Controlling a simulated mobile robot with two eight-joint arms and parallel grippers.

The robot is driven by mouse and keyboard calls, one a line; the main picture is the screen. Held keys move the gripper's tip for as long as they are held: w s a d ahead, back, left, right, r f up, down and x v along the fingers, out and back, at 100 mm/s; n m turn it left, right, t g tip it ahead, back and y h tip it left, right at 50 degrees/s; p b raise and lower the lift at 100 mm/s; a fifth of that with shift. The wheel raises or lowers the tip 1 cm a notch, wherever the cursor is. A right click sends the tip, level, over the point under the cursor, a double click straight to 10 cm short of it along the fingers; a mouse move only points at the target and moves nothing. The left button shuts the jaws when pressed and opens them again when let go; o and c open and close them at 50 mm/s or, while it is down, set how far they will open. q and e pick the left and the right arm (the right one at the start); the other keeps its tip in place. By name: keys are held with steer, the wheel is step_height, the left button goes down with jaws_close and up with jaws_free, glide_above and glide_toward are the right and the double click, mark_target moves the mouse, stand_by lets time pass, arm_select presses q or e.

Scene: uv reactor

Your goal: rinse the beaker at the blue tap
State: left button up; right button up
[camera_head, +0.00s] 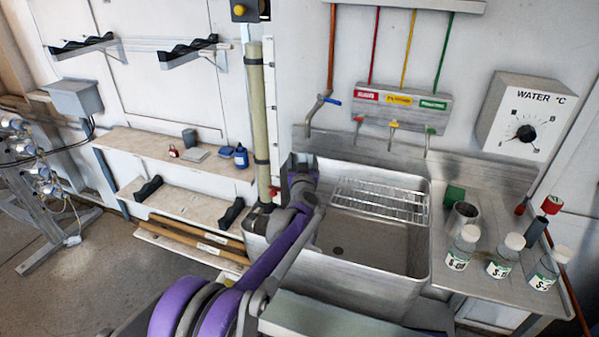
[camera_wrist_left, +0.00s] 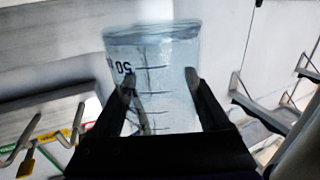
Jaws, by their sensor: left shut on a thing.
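A clear beaker (camera_wrist_left: 150,70) with black scale marks fills the middle of the left wrist view. Its "50" mark appears upside down there, and I cannot tell whether it holds liquid. My left gripper (camera_wrist_left: 160,90) is shut on the beaker, one dark finger on each side. In the head view my purple left arm reaches to the sink's left edge; its gripper (camera_head: 301,164) is small there, and the beaker cannot be made out. The blue-handled tap (camera_head: 320,107) is on the wall just above and beyond the gripper. My right gripper is out of view.
The steel sink (camera_head: 375,245) has a wire rack (camera_head: 380,200) across its back. Red, yellow and green taps (camera_head: 394,125) stand right of the blue one. Labelled bottles (camera_head: 500,258) and a metal cup (camera_head: 461,216) crowd the right drainboard. A vertical pipe (camera_head: 258,120) stands left of the sink.

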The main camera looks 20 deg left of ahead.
arm_select(q)
steer(key=shift+a, duration=0.5)
